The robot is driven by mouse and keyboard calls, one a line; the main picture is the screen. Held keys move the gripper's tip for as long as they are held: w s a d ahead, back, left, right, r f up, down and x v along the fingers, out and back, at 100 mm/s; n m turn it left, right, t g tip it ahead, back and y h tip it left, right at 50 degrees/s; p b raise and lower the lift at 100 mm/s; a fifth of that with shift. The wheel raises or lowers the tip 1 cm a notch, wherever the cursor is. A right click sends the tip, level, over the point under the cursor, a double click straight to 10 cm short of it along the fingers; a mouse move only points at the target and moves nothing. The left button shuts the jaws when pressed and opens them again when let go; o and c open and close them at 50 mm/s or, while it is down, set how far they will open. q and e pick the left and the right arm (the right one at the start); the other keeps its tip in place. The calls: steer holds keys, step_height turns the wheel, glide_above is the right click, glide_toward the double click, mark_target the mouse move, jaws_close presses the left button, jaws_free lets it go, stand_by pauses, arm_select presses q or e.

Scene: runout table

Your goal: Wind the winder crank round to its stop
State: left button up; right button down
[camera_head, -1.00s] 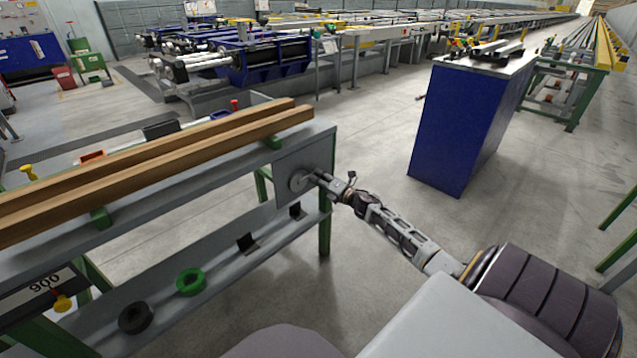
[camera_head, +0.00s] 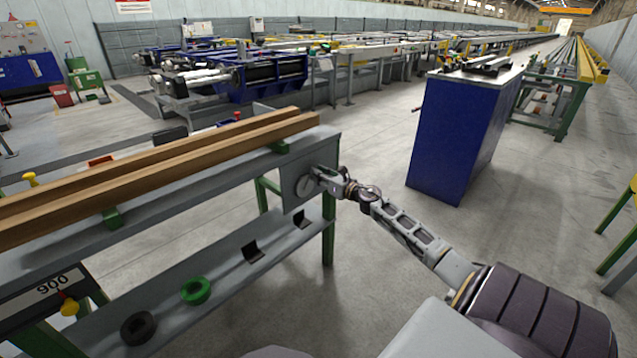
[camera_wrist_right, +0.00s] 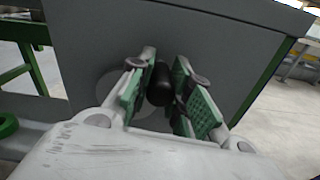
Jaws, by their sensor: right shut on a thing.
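The winder crank sits on the grey end plate of the runout table. Its round disc (camera_head: 305,186) shows in the head view, partly hidden by my gripper. My right gripper (camera_head: 318,178) is at the disc, its arm reaching in from the lower right. In the right wrist view my right gripper (camera_wrist_right: 162,95) has its green-padded fingers on either side of the black crank handle (camera_wrist_right: 160,84) and is shut on it. The pale disc (camera_wrist_right: 115,88) lies behind the fingers. My left gripper is not in view.
Two wooden beams (camera_head: 165,165) lie along the table top. A green ring (camera_head: 196,291) and a black ring (camera_head: 138,327) are on the lower shelf. A blue cabinet (camera_head: 455,135) stands to the right, with open floor between.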

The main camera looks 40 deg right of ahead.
steer(key=n, duration=0.1)
steer(key=a+n, duration=0.1)
steer(key=a+n+b, duration=0.1)
steer(key=shift+s+r+n, duration=0.1)
steer(key=shift+r+n, duration=0.15)
steer(key=shift+n, duration=0.15)
steer(key=shift+a+r+n, duration=0.1)
steer(key=shift+a+n, duration=0.35)
steer(key=shift+n, duration=0.25)
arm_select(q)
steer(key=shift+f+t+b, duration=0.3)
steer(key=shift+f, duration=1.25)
arm_select(e)
steer(key=shift+s+a+n, duration=0.1)
steer(key=shift+a+n, duration=0.35)
steer(key=shift+n, duration=0.35)
steer(key=c, duration=1.3)
jaws_free()
steer(key=shift+o, duration=0.2)
steer(key=shift+r, duration=0.1)
steer(key=shift+s, duration=0.2)
